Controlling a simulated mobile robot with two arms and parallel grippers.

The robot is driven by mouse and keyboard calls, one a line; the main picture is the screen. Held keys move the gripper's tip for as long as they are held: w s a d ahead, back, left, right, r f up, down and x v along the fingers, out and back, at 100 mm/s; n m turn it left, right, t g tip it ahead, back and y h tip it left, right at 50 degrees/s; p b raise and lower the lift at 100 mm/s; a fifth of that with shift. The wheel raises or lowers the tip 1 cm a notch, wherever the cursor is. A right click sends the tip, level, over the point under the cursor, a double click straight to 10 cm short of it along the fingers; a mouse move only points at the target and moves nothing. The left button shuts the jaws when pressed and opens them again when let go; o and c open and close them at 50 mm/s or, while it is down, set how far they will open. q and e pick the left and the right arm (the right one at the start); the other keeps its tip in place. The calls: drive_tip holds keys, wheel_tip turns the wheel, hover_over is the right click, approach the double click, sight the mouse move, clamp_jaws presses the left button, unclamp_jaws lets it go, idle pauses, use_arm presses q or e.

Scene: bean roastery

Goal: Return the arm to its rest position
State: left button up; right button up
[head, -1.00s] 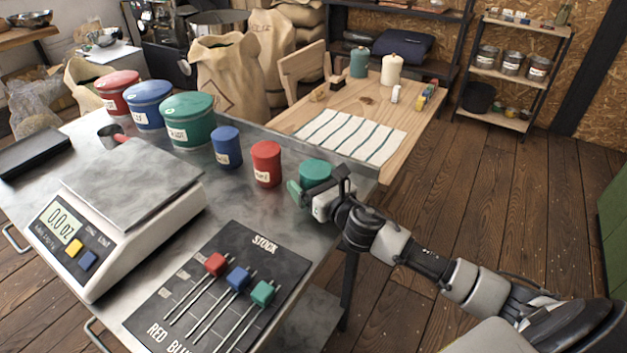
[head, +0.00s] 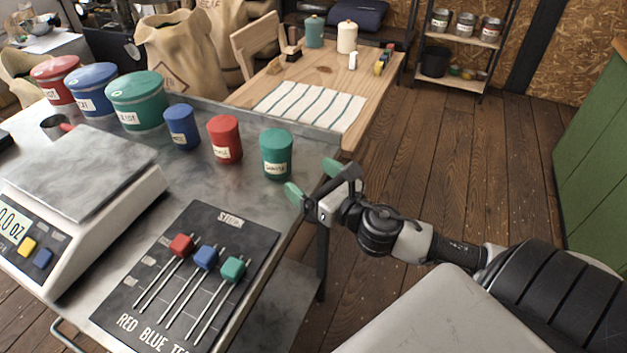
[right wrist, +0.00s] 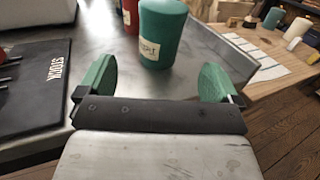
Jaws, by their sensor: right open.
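My right gripper (head: 313,182) is open and empty at the right edge of the metal table (head: 262,206). Its two green fingertips also show in the right wrist view (right wrist: 158,80), spread apart. The small green canister (head: 277,156) stands upright on the table, just beyond the fingers and apart from them. In the right wrist view the same canister (right wrist: 162,35) is ahead of the gap between the fingers. My right arm comes in from the lower right. My left gripper is not in view.
Small red (head: 225,140) and blue (head: 182,127) canisters stand left of the green one. A scale (head: 80,200) and a black slider board (head: 190,270) are on the table. A wooden table (head: 376,75) with a striped cloth (head: 310,105) stands behind. The floor at right is clear.

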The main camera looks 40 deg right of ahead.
idle(0.6)
drive_tip(key=s+f+m+g+h, duration=0.6)
drive_tip(key=s+f+m, duration=0.15)
drive_tip(key=m, duration=1.25)
drive_tip(key=s+a+f+m+g+y, duration=0.2)
drive_tip(key=s+a+f+m+g, duration=0.2)
drive_tip(key=s+m, duration=0.3)
drive_tip(key=s+a+f+m+g+y, duration=0.1)
drive_tip(key=s+a+f+m+g, duration=0.25)
drive_tip(key=s+a+m, duration=0.35)
wheel_tip(320, 180, down, 24)
drive_tip(key=d+m+g+p, duration=0.1)
drive_tip(key=d+g+p, duration=0.1)
drive_tip(key=p, duration=0.1)
drive_tip(key=s+d+f+g+p, duration=0.1)
drive_tip(key=s+d+f+p, duration=0.1)
drive_tip(key=s+f, duration=1)
drive_tip(key=s+d, duration=0.1)
drive_tip(key=s, duration=0.3)
drive_tip(key=shift+s+f, duration=0.15)
drive_tip(key=shift+f, duration=0.25)
